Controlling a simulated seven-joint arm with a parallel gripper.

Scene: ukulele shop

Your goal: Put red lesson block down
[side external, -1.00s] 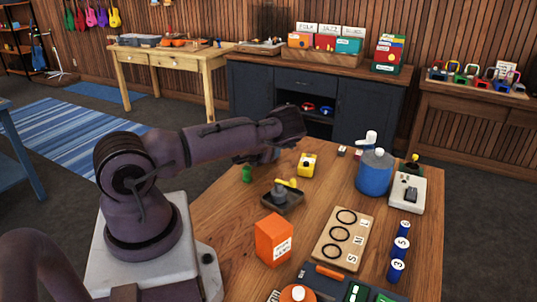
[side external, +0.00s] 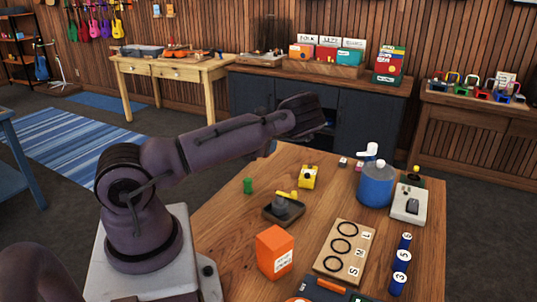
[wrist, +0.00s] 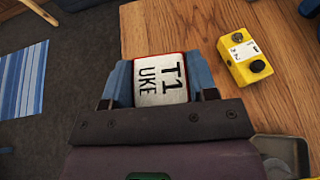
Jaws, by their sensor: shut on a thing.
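The red lesson block (wrist: 160,82) is between the two blue fingers in the wrist view. Its white top face reads "T1 UKE", and a thin red border shows around it. My gripper (wrist: 161,88) is shut on it. The block shows near the left edge of the wooden table (wrist: 200,38); its height above the table cannot be told. In the side view my gripper (side external: 268,149) is at the table's far left edge, mostly behind my arm, and the block is hidden there.
A yellow box with a black knob (wrist: 245,53) stands right of the block; it also shows in the side view (side external: 308,177).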

